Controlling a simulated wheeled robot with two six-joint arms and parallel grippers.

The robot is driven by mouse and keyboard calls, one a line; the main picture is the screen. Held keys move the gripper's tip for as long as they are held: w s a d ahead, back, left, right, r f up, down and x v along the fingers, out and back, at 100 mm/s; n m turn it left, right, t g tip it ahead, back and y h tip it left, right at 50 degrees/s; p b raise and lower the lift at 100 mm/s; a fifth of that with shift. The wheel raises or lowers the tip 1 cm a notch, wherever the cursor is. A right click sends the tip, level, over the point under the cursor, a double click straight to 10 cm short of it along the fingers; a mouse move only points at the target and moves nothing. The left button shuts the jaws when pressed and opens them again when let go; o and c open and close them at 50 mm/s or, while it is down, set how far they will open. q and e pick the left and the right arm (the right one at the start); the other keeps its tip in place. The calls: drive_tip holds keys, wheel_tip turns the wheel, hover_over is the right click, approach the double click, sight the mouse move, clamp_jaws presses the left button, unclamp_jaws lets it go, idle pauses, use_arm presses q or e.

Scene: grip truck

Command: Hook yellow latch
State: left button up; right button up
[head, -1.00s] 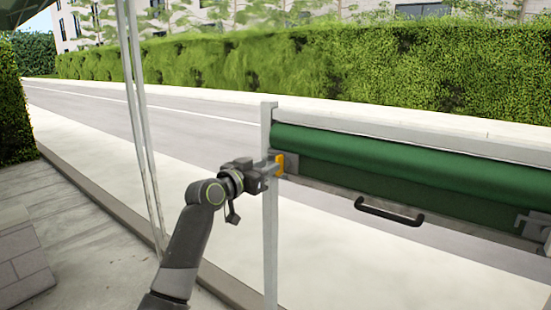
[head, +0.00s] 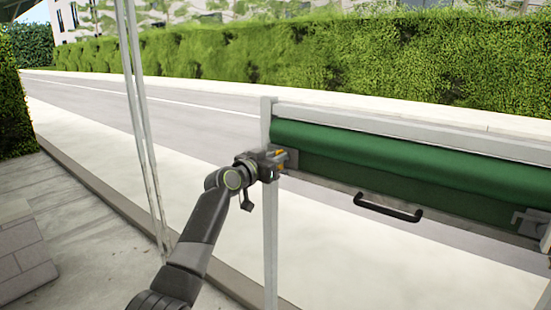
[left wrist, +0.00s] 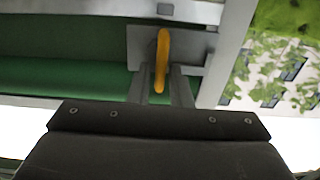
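The yellow latch (head: 281,153) is on a grey plate at the left end of the green-covered panel (head: 400,177), by the light grey post (head: 268,220). In the left wrist view the yellow latch (left wrist: 162,50) is a narrow curved bar on the plate (left wrist: 140,48). My left gripper (head: 279,161) is at the latch and partly hides it. In the left wrist view its two fingers (left wrist: 161,84) stand apart on either side of the latch's lower end, with narrow gaps. My right gripper is out of view.
A black handle (head: 388,208) is on the panel's lower edge. A grey bracket (head: 530,222) is at its right end. Thin pale poles (head: 140,120) stand to the left. A road (head: 190,115) and hedge (head: 330,65) lie behind.

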use_arm(q)
clamp_jaws()
drive_tip(key=shift+n, duration=0.3)
drive_tip(key=shift+w+a+f+n+p, duration=0.2)
drive_tip(key=shift+n+p, duration=0.55)
drive_tip(key=shift+n, duration=2.15)
drive_tip(key=shift+w+a+f+n+p, duration=0.1)
drive_tip(key=shift+a+f+n+p, duration=0.4)
drive_tip(key=shift+n, duration=2.4)
drive_tip(key=shift+w+d+f+n+p, duration=0.15)
drive_tip(key=shift+n+p, duration=0.8)
drive_tip(key=shift+n, duration=1.95)
drive_tip(key=shift+o, duration=1.8)
unclamp_jaws()
drive_tip(key=shift+a, duration=0.1)
